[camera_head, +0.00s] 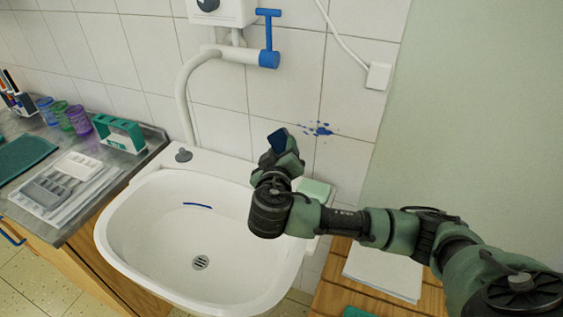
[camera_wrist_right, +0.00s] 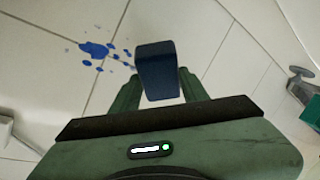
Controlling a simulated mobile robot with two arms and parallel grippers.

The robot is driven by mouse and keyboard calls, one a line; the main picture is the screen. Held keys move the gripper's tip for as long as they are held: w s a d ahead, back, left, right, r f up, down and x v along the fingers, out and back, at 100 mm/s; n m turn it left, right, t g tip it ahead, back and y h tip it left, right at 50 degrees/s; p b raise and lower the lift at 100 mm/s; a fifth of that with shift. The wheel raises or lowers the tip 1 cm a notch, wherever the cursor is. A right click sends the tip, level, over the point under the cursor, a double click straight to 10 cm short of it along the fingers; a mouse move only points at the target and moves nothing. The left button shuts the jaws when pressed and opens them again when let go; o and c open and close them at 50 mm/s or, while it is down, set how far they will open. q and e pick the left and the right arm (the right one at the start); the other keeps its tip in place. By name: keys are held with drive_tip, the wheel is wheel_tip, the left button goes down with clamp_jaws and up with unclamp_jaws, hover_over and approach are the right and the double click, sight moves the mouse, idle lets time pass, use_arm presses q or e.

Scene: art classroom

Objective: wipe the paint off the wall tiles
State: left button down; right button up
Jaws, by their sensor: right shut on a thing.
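Blue paint spatter (camera_head: 318,130) marks the white wall tiles (camera_head: 285,95) to the right of the tap. In the right wrist view the spatter (camera_wrist_right: 97,50) is a larger blotch with small drops around it. My right gripper (camera_head: 279,148) is shut on a dark blue block (camera_head: 277,141), perhaps a sponge. In the right wrist view the block (camera_wrist_right: 158,72) sticks out between the fingers and overlaps the edge of the spatter. I cannot tell whether the block touches the tiles. My left gripper is not in view.
Below is a white sink (camera_head: 150,215) with a blue streak in its basin. A white tap pipe (camera_head: 185,85) with a blue lever rises at the back. A pale green block (camera_head: 313,188) lies by the sink's right rim. The left counter holds cups (camera_head: 78,120) and trays.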

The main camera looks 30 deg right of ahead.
drive_tip(key=shift+s+d+f+n+t+h+b, duration=0.1)
drive_tip(key=shift+f+n+t+h+b, duration=0.1)
drive_tip(key=shift+t+h+b, duration=0.25)
drive_tip(key=shift+s+d+f+n+t+h+b, duration=0.1)
drive_tip(key=shift+f+t+h+b, duration=0.1)
drive_tip(key=shift+t+h, duration=0.25)
drive_tip(key=shift+s+a+r+t+b, duration=0.15)
drive_tip(key=shift+t+b, duration=0.2)
drive_tip(key=shift+t, duration=0.25)
drive_tip(key=shift+s+a+r+n+t+h+b, duration=0.15)
drive_tip(key=shift+s+a+n+t+h+b, duration=0.15)
drive_tip(key=shift+s+t+h+b, duration=0.25)
drive_tip(key=shift+s+a+r+t+h, duration=0.25)
drive_tip(key=shift+a+t, duration=0.05)
drive_tip(key=shift+t, duration=0.05)
drive_tip(key=shift+w+d+r, duration=0.15)
drive_tip(key=shift+w+d, duration=0.1)
drive_tip(key=shift+d, duration=0.1)
drive_tip(key=shift+w+d+p, duration=0.45)
drive_tip(key=shift+w+d, duration=1.2)
drive_tip(key=shift+d, duration=0.25)
drive_tip(key=shift+w+d+b, duration=0.65)
drive_tip(key=shift+d, duration=0.05)
